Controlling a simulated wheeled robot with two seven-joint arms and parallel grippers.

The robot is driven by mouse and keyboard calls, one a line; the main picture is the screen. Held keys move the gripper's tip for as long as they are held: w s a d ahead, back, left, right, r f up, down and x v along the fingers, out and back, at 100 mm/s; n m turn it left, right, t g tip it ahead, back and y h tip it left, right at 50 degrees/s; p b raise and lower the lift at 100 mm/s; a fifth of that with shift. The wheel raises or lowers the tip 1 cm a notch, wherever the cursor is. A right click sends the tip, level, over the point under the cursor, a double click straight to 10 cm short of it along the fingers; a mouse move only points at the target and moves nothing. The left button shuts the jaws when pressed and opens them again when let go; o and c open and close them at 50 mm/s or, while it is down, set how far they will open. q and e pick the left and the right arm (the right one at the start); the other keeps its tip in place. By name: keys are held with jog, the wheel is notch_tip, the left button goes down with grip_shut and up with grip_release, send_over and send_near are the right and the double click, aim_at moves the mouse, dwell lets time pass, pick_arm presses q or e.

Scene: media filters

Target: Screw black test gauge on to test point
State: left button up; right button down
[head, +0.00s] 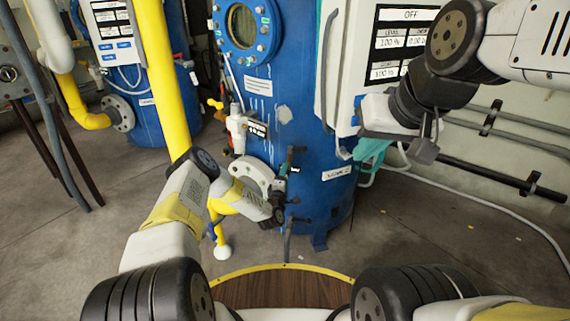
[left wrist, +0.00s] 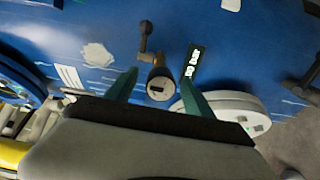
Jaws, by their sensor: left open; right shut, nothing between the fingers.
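In the left wrist view my left gripper (left wrist: 158,88) is open, with its two green fingers apart. A grey-brown round fitting with a slotted face (left wrist: 160,84), possibly the test point, shows between the fingers; I cannot tell whether they touch it. A small black display reading in BAR (left wrist: 194,64), possibly part of the black test gauge, is beside the fitting. My right gripper (head: 371,154) has teal fingers, shut and empty, below the white control panel.
The blue tank (head: 270,95) fills the middle. A white fitting with a black display (head: 258,130) and a lever valve (head: 291,158) stick out from it. The white panel (head: 345,65) is at right.

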pick_arm(q)
jog(key=n, duration=0.3)
jog(key=shift+a+n, duration=0.15)
jog(key=shift+n, duration=0.25)
jog(key=n, duration=0.6)
jog(key=shift+c, duration=0.4)
grip_shut()
